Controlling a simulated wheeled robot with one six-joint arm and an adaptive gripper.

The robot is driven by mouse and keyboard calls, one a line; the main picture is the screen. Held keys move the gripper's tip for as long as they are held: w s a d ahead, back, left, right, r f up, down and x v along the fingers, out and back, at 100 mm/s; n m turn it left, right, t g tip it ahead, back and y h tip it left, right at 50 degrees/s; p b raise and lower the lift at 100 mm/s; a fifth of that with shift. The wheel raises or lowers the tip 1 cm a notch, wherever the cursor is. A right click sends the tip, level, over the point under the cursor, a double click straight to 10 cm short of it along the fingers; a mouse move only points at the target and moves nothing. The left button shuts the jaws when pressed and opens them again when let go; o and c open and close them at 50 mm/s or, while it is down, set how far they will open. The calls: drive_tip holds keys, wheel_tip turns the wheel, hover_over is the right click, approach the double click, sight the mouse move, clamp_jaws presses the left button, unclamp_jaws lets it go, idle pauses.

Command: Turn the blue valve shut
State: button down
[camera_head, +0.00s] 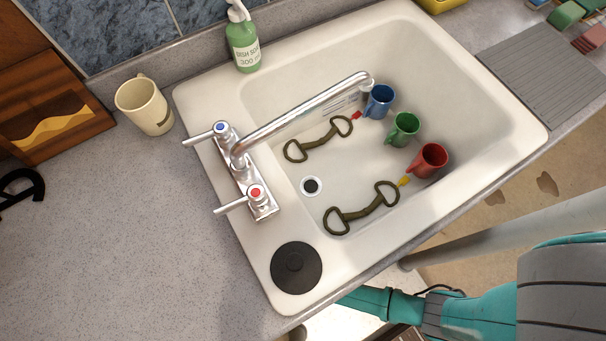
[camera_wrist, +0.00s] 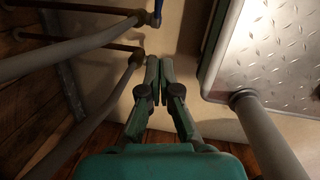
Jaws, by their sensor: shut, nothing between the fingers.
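In the wrist view, a small blue part (camera_wrist: 157,12) shows at the top edge, at the end of a dark pipe; it looks like a valve handle, cut off by the frame, so its position cannot be told. My gripper (camera_wrist: 158,64) is shut and empty, below the blue part in the picture and apart from it. The head view shows a chrome faucet (camera_head: 300,115) with a blue-capped lever (camera_head: 220,128) and a red-capped lever (camera_head: 255,192). My gripper is hidden in that view.
Above, the sink (camera_head: 420,45) holds several mugs, including a blue mug (camera_head: 379,101), and two horse bits (camera_head: 362,208).

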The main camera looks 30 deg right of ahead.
drive_tip(key=w+d+f, duration=0.2)
drive_tip(key=d+f, duration=0.2)
drive_tip(key=f, duration=0.7)
